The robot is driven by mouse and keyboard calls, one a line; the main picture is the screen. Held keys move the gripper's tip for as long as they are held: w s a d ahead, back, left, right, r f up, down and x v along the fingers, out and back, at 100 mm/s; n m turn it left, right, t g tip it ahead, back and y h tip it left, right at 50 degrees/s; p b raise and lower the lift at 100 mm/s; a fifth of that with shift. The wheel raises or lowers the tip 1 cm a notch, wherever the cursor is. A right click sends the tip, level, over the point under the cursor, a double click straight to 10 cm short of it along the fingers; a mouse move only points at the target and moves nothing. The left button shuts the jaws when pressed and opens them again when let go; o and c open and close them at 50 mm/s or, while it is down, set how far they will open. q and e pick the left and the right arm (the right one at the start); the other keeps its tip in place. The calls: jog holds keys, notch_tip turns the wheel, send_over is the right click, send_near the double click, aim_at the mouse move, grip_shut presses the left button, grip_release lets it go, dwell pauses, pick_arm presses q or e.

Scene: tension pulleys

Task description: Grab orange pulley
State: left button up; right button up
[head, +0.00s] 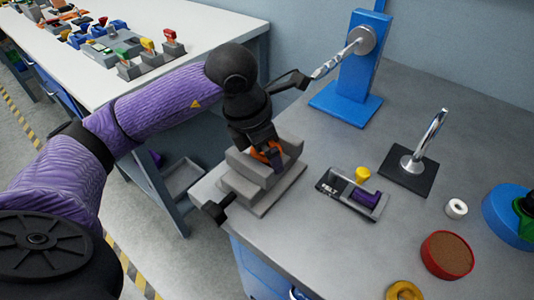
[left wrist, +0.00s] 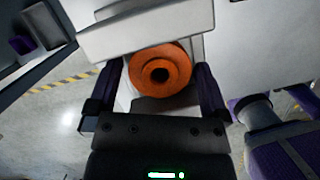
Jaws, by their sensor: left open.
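The orange pulley (left wrist: 160,75) sits between the grey blocks of a vise-like holder (head: 247,176), near the left corner of the grey table. In the head view only bits of the pulley (head: 262,155) show behind my gripper. My left gripper (head: 270,163) is above the holder, pointing down at the pulley. In the left wrist view its two dark purple fingers (left wrist: 162,95) stand apart, one on each side of the pulley. Gaps show between the fingers and the pulley's rim. My right gripper is in neither view.
Right of the holder lies a tray (head: 338,190) with a purple part and a yellow part (head: 362,174). Behind stands a blue post (head: 356,75) with a metal rod. A black plate with a metal post (head: 412,165), a white ring (head: 456,208) and a red round container (head: 446,255) stand further right.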

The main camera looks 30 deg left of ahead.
pick_arm(q)
jog(key=c, duration=1.1)
jog(key=shift+r, duration=0.1)
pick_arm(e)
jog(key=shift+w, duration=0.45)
